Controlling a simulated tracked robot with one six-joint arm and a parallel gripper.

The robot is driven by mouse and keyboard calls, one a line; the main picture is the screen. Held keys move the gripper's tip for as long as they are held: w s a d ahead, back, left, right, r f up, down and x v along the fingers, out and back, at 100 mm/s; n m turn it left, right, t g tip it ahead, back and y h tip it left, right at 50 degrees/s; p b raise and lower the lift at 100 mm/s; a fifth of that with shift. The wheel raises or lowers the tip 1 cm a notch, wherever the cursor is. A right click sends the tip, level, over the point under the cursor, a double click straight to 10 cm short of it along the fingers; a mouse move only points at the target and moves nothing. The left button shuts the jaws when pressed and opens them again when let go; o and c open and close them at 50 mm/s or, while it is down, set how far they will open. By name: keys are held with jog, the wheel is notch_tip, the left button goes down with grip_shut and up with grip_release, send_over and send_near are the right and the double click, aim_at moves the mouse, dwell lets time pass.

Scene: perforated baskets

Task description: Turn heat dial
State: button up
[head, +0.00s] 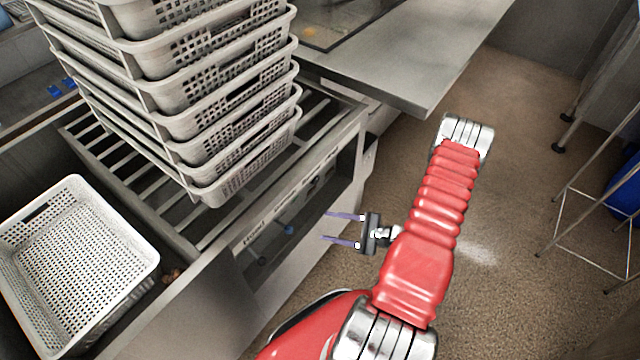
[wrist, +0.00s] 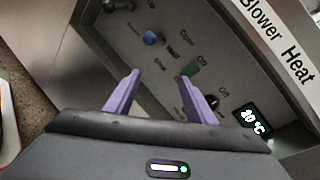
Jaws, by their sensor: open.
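The control panel (head: 300,215) is on the front of the slatted machine, left of my gripper (head: 325,227) in the head view. In the wrist view the panel (wrist: 165,15) lies beyond my gripper (wrist: 159,77). Its two purple fingers are apart with nothing between them. A blue dial (wrist: 152,38) with small lettering that seems to read "Heat" sits beyond the fingertips, apart from them. It also shows in the head view (head: 288,229). A dark knob (wrist: 212,102) sits near the right finger, beside "Off" lettering. A display (wrist: 252,121) appears to read 20 °C.
A green switch (wrist: 190,69) is near the right fingertip. A stack of white perforated baskets (head: 225,120) stands on the slatted top (head: 190,215). A single basket (head: 125,280) is at the lower left. A grey tabletop (head: 400,60) is behind.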

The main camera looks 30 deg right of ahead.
aim_at(316, 181)
jog(key=w+d+t+h, duration=0.3)
jog(key=d+t+h, duration=0.2)
jog(key=d, duration=0.5)
jog(key=shift+w+f+m+h, duration=0.3)
jog(key=shift+f+h, duration=0.1)
jog(key=shift+w, duration=0.1)
jog(key=x, duration=1.3)
jog(key=shift+w+a, duration=0.15)
jog(key=shift+w, duration=0.15)
jog(key=shift+f, duration=0.1)
jog(key=c, duration=1)
jog(key=shift+c, duration=0.2)
